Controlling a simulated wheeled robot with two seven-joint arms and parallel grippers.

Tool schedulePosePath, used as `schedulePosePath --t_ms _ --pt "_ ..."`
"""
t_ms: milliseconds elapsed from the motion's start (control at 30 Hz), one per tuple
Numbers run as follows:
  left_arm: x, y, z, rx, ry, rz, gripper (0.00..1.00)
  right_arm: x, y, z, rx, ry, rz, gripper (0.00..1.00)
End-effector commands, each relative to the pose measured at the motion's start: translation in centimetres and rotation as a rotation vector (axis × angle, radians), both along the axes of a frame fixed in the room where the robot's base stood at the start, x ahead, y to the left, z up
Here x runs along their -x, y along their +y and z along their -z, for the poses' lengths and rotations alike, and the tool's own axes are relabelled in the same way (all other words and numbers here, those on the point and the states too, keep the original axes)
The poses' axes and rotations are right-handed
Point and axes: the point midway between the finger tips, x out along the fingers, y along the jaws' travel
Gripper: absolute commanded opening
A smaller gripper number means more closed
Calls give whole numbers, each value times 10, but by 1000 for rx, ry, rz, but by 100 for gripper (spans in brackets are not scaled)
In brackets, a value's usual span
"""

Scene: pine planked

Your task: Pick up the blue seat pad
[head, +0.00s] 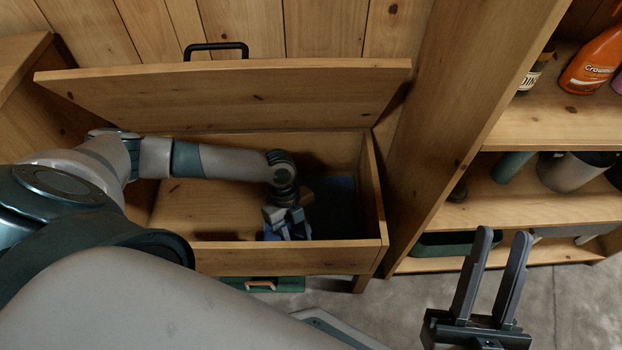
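The blue seat pad (338,192) lies inside the open wooden chest, at the right end of the bin. It is dark in shadow and partly hidden by my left gripper and the chest's front wall. My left arm reaches in from the left under the raised lid. My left gripper (290,231) points down at the pad, at its left part. Whether its fingers are apart or closed on the pad is too small and dark to tell. My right gripper (503,236) is at the lower right, outside the chest, with its two fingers apart and nothing between them.
The chest's lid (230,95) stands raised above my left arm. The chest's front wall (290,258) is close to my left gripper. A wooden shelf (540,208) at right holds an orange spray bottle (595,62) and other containers. A green case (250,284) sits below the chest.

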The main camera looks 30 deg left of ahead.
Motion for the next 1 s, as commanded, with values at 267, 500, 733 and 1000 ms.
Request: schedulePosePath --t_ms 267,500,733,1000 --pt "0 0 0 0 0 0 22 2 1 5 6 16 -5 31" --pt "0 0 0 0 0 0 0 4 1 8 12 24 -9 31" --pt "-1 0 0 1 -2 0 0 3 2 8 13 22 -11 31" --pt "0 0 -2 1 -1 1 0 1 2 3 13 12 -10 31"
